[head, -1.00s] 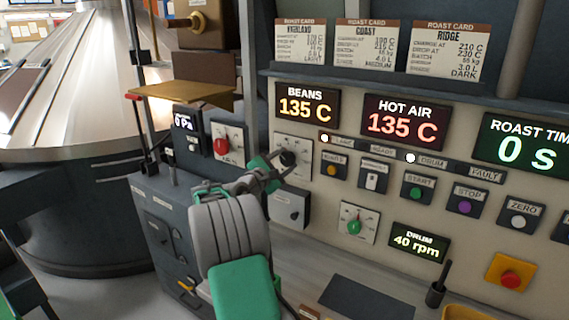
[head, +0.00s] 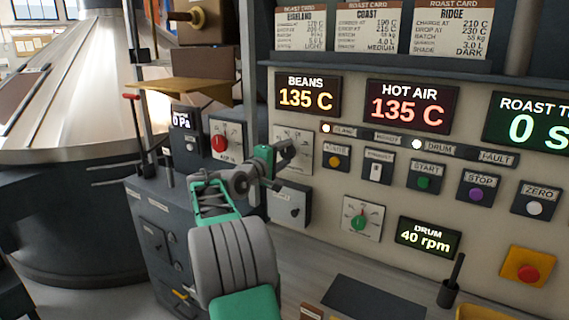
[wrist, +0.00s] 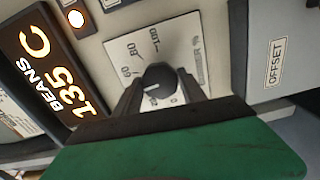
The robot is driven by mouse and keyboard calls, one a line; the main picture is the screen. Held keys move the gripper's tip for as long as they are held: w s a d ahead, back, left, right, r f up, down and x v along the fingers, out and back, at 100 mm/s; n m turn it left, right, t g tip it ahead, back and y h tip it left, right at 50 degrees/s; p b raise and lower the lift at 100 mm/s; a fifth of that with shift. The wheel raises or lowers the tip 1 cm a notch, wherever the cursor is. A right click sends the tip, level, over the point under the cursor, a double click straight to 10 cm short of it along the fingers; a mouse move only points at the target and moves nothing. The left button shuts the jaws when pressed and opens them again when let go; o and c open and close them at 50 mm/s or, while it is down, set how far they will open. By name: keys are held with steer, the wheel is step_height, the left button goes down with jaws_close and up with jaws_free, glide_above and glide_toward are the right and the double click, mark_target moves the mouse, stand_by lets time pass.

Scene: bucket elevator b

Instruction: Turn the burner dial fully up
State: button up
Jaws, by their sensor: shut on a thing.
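The burner dial (wrist: 160,78) is a black round knob with a white pointer mark, on a pale plate (wrist: 190,50) printed with a scale up to 100. In the wrist view its mark points toward the low end, near the 20. My gripper (wrist: 158,88) is shut on the knob, with one finger on each side. In the head view my gripper (head: 284,152) reaches the dial's plate (head: 303,146) below the BEANS display and hides most of the knob.
A red-knobbed dial (head: 219,143) is on the left and a green-knobbed dial (head: 359,222) at lower right. A grey box (head: 290,204) juts out just below the burner plate. Buttons (head: 337,160) and lit displays (head: 308,96) fill the panel to the right.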

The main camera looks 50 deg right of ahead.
steer(key=m+b, duration=0.1)
steer(key=m, duration=0.1)
steer(key=m+b, duration=0.1)
steer(key=b, duration=0.1)
steer(key=m+b, duration=0.1)
steer(key=m, duration=0.1)
steer(key=shift+f+m+b, duration=0.25)
steer(key=shift+m+b, duration=0.05)
steer(key=shift+b, duration=0.05)
steer(key=m+b, duration=0.4)
steer(key=m, duration=0.1)
steer(key=m+b, duration=0.3)
steer(key=m, duration=0.2)
steer(key=shift+r+m, duration=0.1)
steer(key=shift+m, duration=0.3)
steer(key=m+b, duration=0.2)
steer(key=m, duration=0.2)
steer(key=shift+r+m, duration=0.1)
steer(key=shift+m, duration=0.2)
steer(key=o, duration=1.3)
steer(key=shift+o, duration=0.2)
